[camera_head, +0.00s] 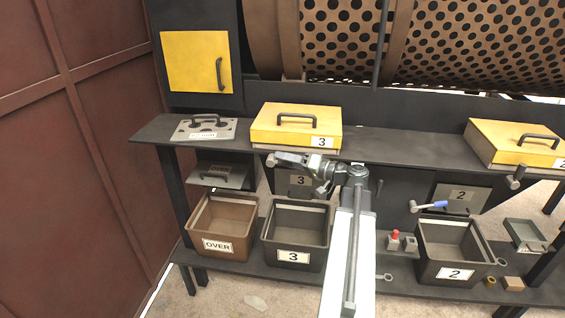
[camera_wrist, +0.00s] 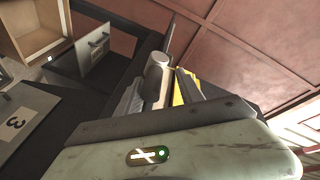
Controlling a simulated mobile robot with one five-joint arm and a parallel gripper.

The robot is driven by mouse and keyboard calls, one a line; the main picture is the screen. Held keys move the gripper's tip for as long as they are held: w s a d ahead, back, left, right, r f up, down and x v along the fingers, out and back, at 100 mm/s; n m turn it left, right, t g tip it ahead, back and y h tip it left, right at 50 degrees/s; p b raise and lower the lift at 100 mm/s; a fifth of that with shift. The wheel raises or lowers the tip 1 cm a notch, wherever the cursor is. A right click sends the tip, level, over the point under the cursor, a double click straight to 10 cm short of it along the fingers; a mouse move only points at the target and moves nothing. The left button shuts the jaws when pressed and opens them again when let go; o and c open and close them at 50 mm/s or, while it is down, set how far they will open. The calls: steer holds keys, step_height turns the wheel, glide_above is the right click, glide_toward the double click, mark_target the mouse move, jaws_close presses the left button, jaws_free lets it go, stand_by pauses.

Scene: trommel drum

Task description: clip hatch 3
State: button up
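Hatch 3 (camera_head: 300,181) is a grey plate marked 3 on the dark frame, below the shelf. My arm hides part of it, and it shows at the left of the wrist view (camera_wrist: 22,118). A grey round-ended clip handle (camera_wrist: 158,66) stands between the fingers of my gripper (camera_wrist: 160,92) in the wrist view. In the head view my gripper (camera_head: 278,158) is at the shelf's front edge, left of and above the hatch. The fingers lie on both sides of the handle. Whether they press on it cannot be made out.
A yellow-lidded box 3 (camera_head: 296,127) sits on the shelf above my gripper. Below stand bin 3 (camera_head: 294,257) and the OVER bin (camera_head: 222,247). Hatch 2 (camera_head: 459,197), with a blue-gripped lever (camera_head: 430,206), is to the right.

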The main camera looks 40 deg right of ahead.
steer(key=v, duration=0.7)
steer(key=shift+s+d, duration=0.2)
steer(key=shift+s, duration=0.15)
